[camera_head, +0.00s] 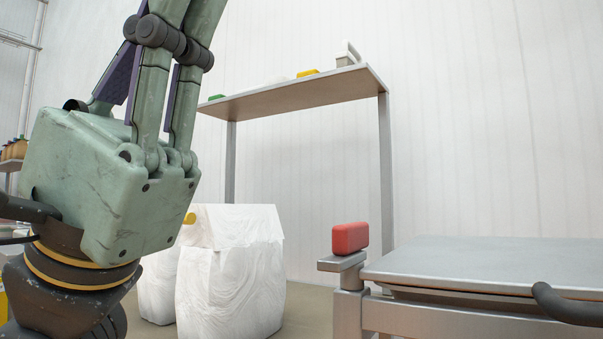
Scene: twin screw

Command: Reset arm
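My gripper (115,185) fills the left side of the head view. Its worn green body sits on a dark wrist with yellow rings, and its jointed finger links point up. The fingertips run out of the top edge, so I cannot see whether they are apart or hold anything. The gripper appears in front of the shelf and the white bags, with no visible contact.
A tall metal shelf (290,97) carries small green, yellow and pale items. A red block (350,238) rests on a small ledge beside a metal table (490,262) with a clear top. A dark curved part (565,305) shows lower right.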

